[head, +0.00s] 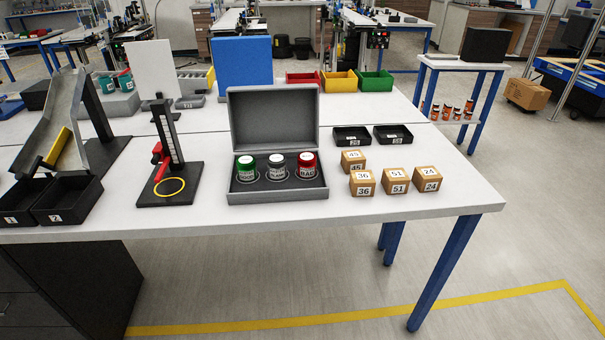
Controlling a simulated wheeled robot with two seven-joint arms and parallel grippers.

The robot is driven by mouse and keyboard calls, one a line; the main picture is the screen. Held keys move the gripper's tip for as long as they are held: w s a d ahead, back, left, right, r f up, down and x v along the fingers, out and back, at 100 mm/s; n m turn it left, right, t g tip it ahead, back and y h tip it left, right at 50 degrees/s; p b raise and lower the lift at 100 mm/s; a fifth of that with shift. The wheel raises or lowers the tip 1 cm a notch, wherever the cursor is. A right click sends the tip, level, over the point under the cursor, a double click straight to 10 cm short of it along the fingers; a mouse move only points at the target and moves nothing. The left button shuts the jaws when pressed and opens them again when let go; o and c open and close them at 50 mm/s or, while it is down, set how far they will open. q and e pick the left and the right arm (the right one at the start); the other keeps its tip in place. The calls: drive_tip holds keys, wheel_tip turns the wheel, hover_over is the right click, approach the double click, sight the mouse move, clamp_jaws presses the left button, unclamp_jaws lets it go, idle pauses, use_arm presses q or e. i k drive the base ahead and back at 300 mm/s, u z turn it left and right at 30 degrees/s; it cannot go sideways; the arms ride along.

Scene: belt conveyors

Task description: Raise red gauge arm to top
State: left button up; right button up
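The gauge stands upright on a black base (152,189) on the left half of the white table. Its dark post (166,130) carries a light scale strip with marks. The red gauge arm (159,164) is on the left side of the post, around its lower to middle part, well below the post's top. A yellow ring (169,188) is at the foot of the gauge, over the base. Neither of my grippers is in the head view, and nothing touches the red arm.
An open grey case (277,193) with three labelled jars stands right of the gauge. Left are a ramp (68,110) with a yellow bar and black bins (66,205). A white panel (151,70) rises behind the gauge. Several numbered boxes (397,178) sit at right.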

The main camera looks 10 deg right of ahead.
sight(159, 156)
drive_tip(key=u, duration=0.15)
drive_tip(key=i, duration=1.2)
